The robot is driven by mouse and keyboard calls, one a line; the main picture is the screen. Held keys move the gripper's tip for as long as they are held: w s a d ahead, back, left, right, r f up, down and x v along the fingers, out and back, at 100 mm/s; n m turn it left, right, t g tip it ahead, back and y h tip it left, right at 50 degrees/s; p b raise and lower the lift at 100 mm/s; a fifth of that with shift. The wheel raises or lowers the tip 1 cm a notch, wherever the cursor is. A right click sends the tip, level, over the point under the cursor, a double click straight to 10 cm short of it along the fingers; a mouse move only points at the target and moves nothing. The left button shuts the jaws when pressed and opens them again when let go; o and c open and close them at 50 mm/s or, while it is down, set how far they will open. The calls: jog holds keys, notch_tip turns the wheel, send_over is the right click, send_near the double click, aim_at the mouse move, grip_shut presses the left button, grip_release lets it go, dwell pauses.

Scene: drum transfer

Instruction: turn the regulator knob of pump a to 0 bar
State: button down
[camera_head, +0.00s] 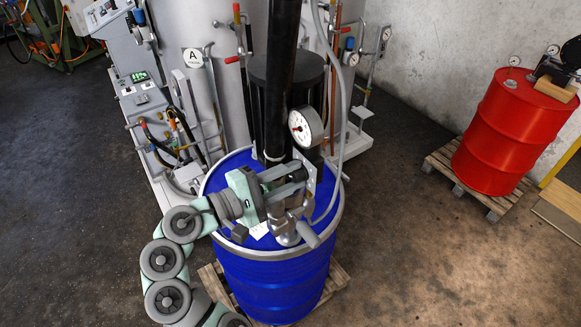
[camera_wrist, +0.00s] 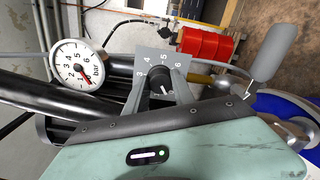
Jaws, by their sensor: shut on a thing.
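My gripper (camera_wrist: 161,82) is shut on the black regulator knob (camera_wrist: 159,84), with one finger on each side of it. A grey scale plate (camera_wrist: 154,58) with printed numbers sits behind the knob. A pale mark shows on the knob's face at lower right, but I cannot read its setting surely. The round white bar gauge (camera_wrist: 78,66) is left of the knob in the wrist view, with a red needle at its lower right. In the head view my gripper (camera_head: 295,180) is at the pump above the blue drum (camera_head: 275,280), below the gauge (camera_head: 306,126); the fingers largely hide the knob there.
The blue drum stands on a wooden pallet (camera_head: 334,273). A red drum (camera_head: 505,135) stands on another pallet at the right. A grey hose (camera_head: 343,90) hangs beside the pump's black column (camera_head: 282,70). A panel marked A (camera_head: 193,57) and pipework stand behind. The floor between the drums is clear.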

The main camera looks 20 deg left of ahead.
jog(key=shift+r+n, duration=0.1)
jog(key=shift+n, duration=0.7)
jog(key=c, duration=1.3)
grip_release()
jog(key=shift+c, duration=0.2)
jog(key=b+v, duration=0.2)
jog(key=v, duration=0.8)
jog(key=shift+s+a, duration=0.25)
jog(key=shift+s, duration=0.1)
